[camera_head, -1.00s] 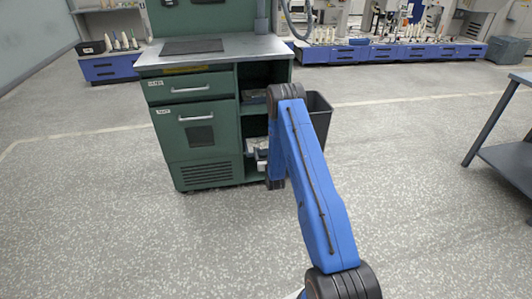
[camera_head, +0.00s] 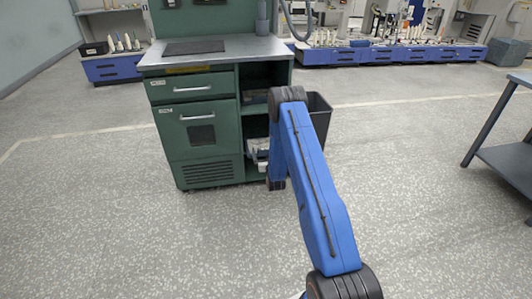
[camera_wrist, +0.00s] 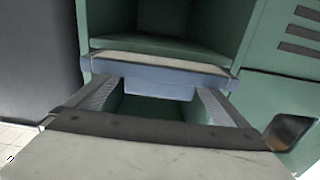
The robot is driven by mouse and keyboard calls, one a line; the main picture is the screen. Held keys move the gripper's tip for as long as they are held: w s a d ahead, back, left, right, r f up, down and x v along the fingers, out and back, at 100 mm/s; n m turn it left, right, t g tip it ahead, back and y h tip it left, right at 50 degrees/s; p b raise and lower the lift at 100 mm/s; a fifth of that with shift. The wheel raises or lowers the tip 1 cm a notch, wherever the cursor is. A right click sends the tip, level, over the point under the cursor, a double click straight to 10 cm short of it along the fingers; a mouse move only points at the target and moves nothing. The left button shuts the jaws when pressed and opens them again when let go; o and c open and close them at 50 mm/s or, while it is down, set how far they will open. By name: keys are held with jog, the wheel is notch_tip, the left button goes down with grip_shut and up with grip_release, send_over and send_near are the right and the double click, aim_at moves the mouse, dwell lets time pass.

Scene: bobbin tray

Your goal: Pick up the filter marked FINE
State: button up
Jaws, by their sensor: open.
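My gripper (camera_wrist: 158,89) is open in the wrist view, with grey fingers apart on the left and right and green cabinet surface showing between them. Just beyond the fingertips, a flat piece with a blue-grey front edge and pale top (camera_wrist: 160,68) lies across the green cabinet opening. It may be a filter; no FINE marking is readable. I cannot tell whether the fingers touch it. In the head view my blue arm reaches to the open side of the green cabinet (camera_head: 200,135) and hides part of its shelves. A pale item (camera_head: 258,150) shows low in that side.
A dark bin (camera_head: 320,112) stands right of the cabinet. A dark flat mat (camera_head: 195,47) lies on the worktop (camera_head: 235,50). A grey table (camera_head: 510,160) stands at the right. The speckled floor in front is clear. Blue benches with bobbins line the back.

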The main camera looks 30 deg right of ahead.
jog(key=shift+s, duration=0.1)
jog(key=v, duration=1.7)
jog(key=shift+s+a, duration=0.1)
jog(key=shift+a, duration=0.05)
